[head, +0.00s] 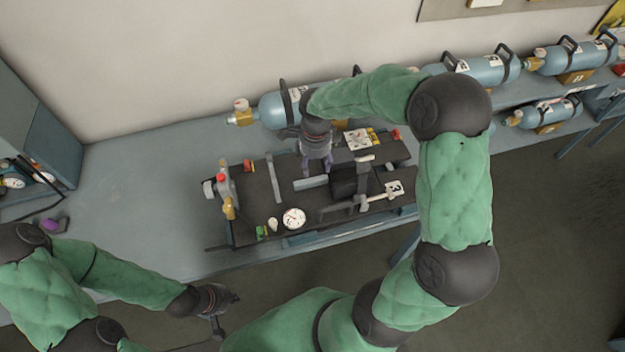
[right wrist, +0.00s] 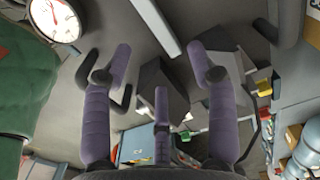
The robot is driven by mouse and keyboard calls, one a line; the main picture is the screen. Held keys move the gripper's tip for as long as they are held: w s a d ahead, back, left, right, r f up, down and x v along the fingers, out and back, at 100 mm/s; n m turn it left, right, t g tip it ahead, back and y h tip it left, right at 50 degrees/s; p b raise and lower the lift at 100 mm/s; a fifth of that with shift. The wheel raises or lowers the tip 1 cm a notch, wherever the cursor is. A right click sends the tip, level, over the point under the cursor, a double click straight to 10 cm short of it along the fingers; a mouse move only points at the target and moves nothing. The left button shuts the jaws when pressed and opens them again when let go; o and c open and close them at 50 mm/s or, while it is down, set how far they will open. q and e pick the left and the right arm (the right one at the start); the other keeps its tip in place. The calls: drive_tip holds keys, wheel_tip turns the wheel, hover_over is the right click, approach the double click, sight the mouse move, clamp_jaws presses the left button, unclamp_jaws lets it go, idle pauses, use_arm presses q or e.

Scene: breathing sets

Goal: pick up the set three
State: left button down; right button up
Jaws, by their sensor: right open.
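A breathing set on a dark backplate (head: 262,205) lies on the bench, with a white tag that seems to read 3 (head: 395,187), a round gauge (head: 293,218), straps and valves. My right gripper (head: 317,168) points down over the middle of this set, between the gauge and the blue cylinder behind. In the right wrist view my right gripper (right wrist: 158,65) has its purple fingers spread, with a dark grey block (right wrist: 160,85) of the set beyond them. I cannot tell whether they touch it. My left gripper (head: 232,298) hangs in front of the bench, away from the set; its fingers are unclear.
A blue cylinder (head: 270,110) lies just behind the set, partly hidden by my right arm. More cylinders (head: 484,70) lie along the bench to the right. A cabinet (head: 30,125) stands at left.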

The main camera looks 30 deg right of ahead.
sight(315, 180)
wheel_tip(315, 180, down, 3)
drive_tip(key=shift+s+r, duration=0.1)
drive_tip(key=shift+r, duration=0.1)
drive_tip(key=shift+f, duration=0.45)
drive_tip(key=shift+f+b, duration=0.45)
drive_tip(key=shift+f, duration=2.1)
clamp_jaws()
drive_tip(key=shift+r, duration=0.2)
